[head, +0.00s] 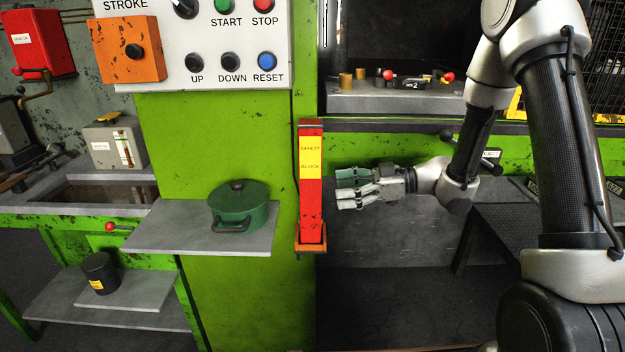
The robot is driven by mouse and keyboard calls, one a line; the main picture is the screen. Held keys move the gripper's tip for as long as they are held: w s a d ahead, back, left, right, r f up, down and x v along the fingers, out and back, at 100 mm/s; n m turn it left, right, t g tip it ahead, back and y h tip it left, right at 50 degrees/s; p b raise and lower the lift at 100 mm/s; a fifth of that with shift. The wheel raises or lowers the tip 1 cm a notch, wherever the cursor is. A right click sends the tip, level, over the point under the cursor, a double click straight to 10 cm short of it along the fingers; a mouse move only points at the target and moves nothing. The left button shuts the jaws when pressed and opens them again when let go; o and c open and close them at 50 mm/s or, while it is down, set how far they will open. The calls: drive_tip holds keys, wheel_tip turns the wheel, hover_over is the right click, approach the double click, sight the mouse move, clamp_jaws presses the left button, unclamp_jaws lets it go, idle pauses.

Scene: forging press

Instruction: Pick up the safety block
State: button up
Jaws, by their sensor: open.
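The safety block (311,205) is a tall red bar with a yellow label reading "SAFETY BLOCK". It stands upright on a small orange bracket (311,249) at the right edge of the green press column. My gripper (337,188) is just to the right of the block at about its middle height, with its fingers pointing left toward it. The gripper is open and empty. A narrow gap shows between the fingertips and the block, though depth is hard to judge.
A grey shelf (160,237) left of the block holds a green lidded pot (239,207). A control panel (225,70) with buttons hangs above. The press bed (400,97) lies behind my arm. A black pot (101,273) stands on a low shelf at left. Space below my gripper looks clear.

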sight(311, 175)
drive_tip(key=a+r, duration=0.1)
drive_tip(key=a, duration=0.1)
drive_tip(key=a+r+y, duration=0.1)
drive_tip(key=a, duration=0.2)
drive_tip(key=s+a+r+g+y, duration=0.1)
drive_tip(key=a+r, duration=0.1)
drive_tip(key=a, duration=0.1)
drive_tip(key=shift+s+a+r+n, duration=0.1)
drive_tip(key=shift+a+n, duration=0.15)
drive_tip(key=shift+n, duration=0.05)
clamp_jaws()
